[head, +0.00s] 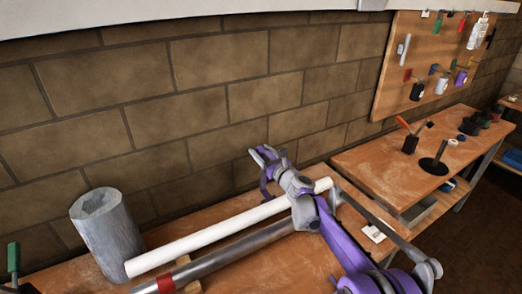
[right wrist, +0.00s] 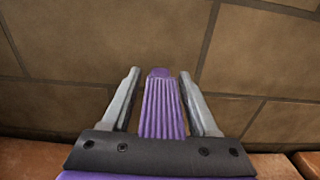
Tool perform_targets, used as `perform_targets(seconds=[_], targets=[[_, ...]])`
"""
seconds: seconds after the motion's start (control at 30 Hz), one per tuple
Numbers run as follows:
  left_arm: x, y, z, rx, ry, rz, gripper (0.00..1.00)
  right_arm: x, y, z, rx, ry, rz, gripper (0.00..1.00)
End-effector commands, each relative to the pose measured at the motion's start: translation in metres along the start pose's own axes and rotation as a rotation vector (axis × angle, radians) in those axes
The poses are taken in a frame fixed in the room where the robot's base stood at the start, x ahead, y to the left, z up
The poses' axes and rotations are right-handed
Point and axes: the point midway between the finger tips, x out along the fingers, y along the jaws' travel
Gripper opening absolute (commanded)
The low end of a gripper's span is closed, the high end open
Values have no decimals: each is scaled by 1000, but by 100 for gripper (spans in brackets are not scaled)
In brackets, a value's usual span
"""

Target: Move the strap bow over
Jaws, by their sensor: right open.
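I cannot pick out the strap bow with certainty. A red band (head: 166,284) sits around a grey metal tube (head: 235,250) at the bottom of the head view. A white pole (head: 215,233) lies beside the tube. My right gripper (head: 264,154) is raised near the wall, beyond the white pole and apart from the red band. In the right wrist view its two grey fingers (right wrist: 158,74) stand wide apart, with a purple ribbed part between them and the wall behind. My left gripper is not in view.
A grey cylinder (head: 106,236) stands at the pole's left end, on the wooden bench (head: 270,268). A brick wall (head: 200,95) runs behind. A second bench (head: 372,165) at right holds tools below a pegboard (head: 400,70). A green-handled tool (head: 13,258) shows at far left.

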Motion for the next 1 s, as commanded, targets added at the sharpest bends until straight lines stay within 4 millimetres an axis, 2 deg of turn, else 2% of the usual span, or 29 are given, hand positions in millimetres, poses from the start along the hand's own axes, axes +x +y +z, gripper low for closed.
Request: perform_targets(seconds=[0.37, 0.6, 0.7, 1.0], targets=[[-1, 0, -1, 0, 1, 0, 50, 6, 0, -1, 0, 0, 0, 58], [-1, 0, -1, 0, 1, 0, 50, 5, 0, 0, -1, 0, 0, 15], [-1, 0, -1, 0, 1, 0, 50, 5, 0, 0, -1, 0, 0, 0], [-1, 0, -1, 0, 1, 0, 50, 5, 0, 0, -1, 0, 0, 0]])
